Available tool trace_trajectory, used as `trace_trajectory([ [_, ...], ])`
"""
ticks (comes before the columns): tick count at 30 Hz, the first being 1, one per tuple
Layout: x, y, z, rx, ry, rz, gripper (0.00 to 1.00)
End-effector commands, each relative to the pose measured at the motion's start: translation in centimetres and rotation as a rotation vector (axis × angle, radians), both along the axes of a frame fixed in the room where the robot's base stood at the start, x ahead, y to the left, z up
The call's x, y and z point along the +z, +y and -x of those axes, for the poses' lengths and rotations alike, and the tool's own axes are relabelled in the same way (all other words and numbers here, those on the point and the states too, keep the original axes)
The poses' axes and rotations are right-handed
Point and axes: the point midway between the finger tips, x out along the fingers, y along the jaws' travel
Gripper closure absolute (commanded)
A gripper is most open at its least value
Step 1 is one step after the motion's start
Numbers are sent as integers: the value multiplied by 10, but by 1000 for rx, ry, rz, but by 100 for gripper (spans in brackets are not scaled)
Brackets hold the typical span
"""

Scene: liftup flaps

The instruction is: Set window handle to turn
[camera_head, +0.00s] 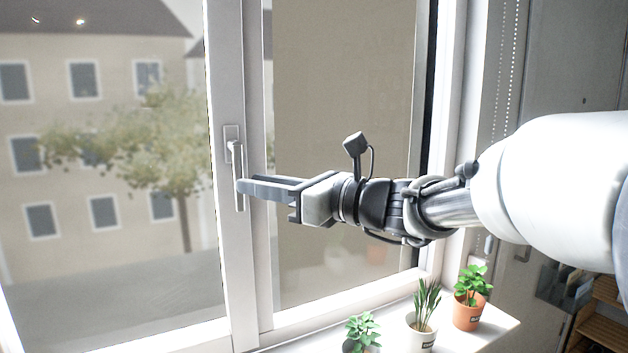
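The window handle (236,158) is a light grey lever on a small plate on the white window frame, left of the middle in the head view. Its lever hangs straight down. My gripper (246,187) reaches in from the right with its grey fingers level. The fingertips overlap the lower part of the lever in the picture, and the lever's bottom end shows below them. I cannot tell if they touch it or close around it. The gap between the fingers is not clear from this side.
The white window frame (240,270) stands upright around glass panes. Below it, the sill (455,340) carries a pot plant at the front (362,330), a white pot (421,335) and an orange pot (468,312). A bead chain (508,70) hangs at the right. A wooden shelf (603,325) stands lower right.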

Motion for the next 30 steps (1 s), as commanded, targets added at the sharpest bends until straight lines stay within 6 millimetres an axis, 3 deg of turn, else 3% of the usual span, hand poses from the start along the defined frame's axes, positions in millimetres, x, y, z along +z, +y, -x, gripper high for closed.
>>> trace_trajectory([
  [3, 0, 21, -9, 3, 2, -1, 79],
  [9, 0, 42, -19, 2, 0, 1, 79],
  [20, 0, 46, -22, -1, 0, 1, 79],
  [24, 0, 46, -21, 0, 0, 1, 99],
  [30, 0, 46, -21, 0, 0, 1, 100],
])
